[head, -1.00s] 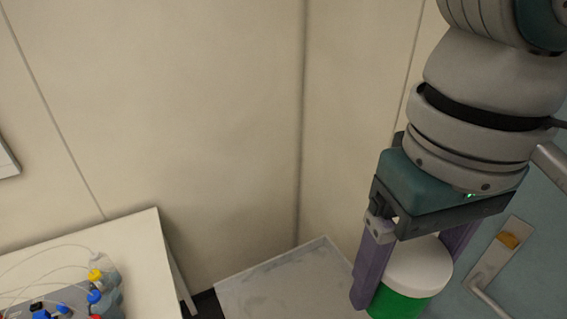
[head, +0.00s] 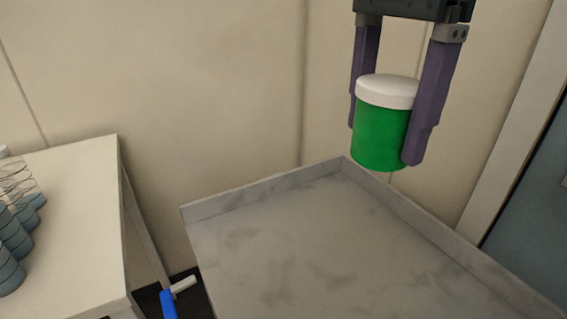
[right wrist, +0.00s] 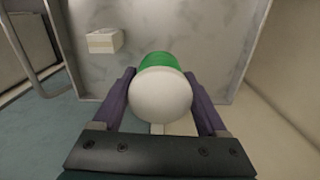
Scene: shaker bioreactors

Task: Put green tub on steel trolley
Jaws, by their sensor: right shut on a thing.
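The green tub (head: 380,136) with a white lid is held upright between the purple fingers of my right gripper (head: 388,140). In the head view it hangs in front of the wall, above the far part of the steel trolley (head: 310,245). In the right wrist view the lid of the tub (right wrist: 160,98) faces the camera, with the fingers of my right gripper (right wrist: 160,105) on both sides. The trolley top (right wrist: 205,45) shows beyond the tub there. My left gripper is not in view.
A white table (head: 85,190) with several blue-grey vessels (head: 12,240) stands at the left. A small white box (right wrist: 104,40) lies on the trolley top in the right wrist view. The trolley has a raised rim, and its visible middle in the head view is clear.

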